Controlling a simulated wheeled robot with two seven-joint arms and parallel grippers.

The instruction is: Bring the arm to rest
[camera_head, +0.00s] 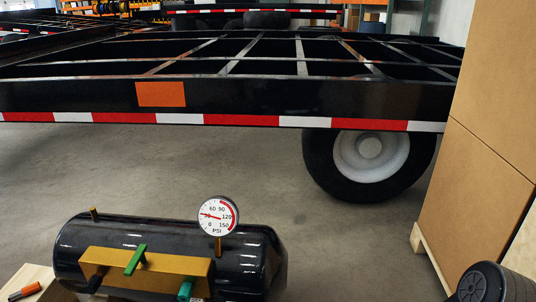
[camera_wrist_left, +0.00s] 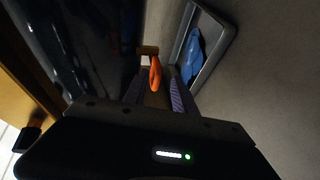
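My left gripper (camera_wrist_left: 158,88) shows only in the left wrist view. Its two fingers stand apart with a gap between them, so it looks open. An orange lever (camera_wrist_left: 155,73) on a brass fitting (camera_wrist_left: 148,50) lies just past the fingertips, in line with the gap. I see no grip on it, though the view is dark. A black glossy tank (camera_head: 180,232) lies at the bottom of the head view, with a pressure gauge (camera_head: 218,216), a green handle (camera_head: 135,260) and a gold bracket (camera_head: 150,268). My right gripper is in neither view.
A black trailer frame (camera_head: 230,98) with red-white tape spans the back, above a tyre (camera_head: 368,160). Cardboard boxes (camera_head: 490,130) stand at the right. A grey tray (camera_wrist_left: 205,72) holds a blue item (camera_wrist_left: 190,55). Clear floor (camera_head: 120,175) lies between tank and trailer.

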